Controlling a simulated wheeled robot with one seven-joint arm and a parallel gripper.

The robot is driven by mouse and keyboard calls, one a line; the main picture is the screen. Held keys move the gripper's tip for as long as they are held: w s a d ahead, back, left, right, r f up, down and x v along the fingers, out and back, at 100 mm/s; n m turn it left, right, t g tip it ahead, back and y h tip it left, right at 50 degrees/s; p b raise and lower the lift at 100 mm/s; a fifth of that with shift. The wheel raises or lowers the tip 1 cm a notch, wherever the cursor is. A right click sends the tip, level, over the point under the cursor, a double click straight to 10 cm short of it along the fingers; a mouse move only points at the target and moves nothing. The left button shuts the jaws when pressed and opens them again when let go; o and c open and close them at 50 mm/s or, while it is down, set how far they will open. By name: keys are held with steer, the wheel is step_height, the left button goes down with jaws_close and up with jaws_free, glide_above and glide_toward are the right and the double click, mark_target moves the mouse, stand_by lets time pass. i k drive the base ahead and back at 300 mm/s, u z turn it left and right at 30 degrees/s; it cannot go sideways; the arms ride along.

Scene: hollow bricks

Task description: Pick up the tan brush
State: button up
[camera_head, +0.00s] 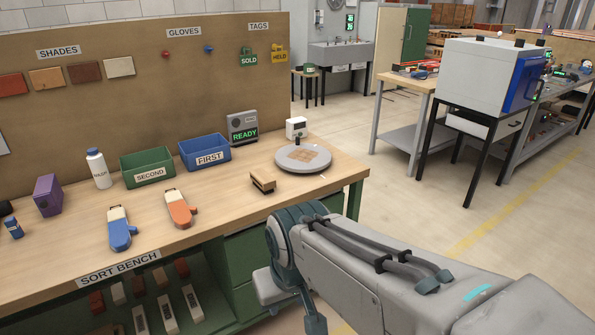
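The round disc (303,157) stands right of the brush. Behind are a blue FIRST bin (205,154), a green SECOND bin (147,170) and a READY display (242,128). Orange (180,210) and blue (119,231) scoop-like tools lie left. Bare bench top surrounds the brush.

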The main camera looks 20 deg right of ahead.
mark_target(263, 181)
steer(key=z, duration=0.3)
steer(key=i, duration=1.65)
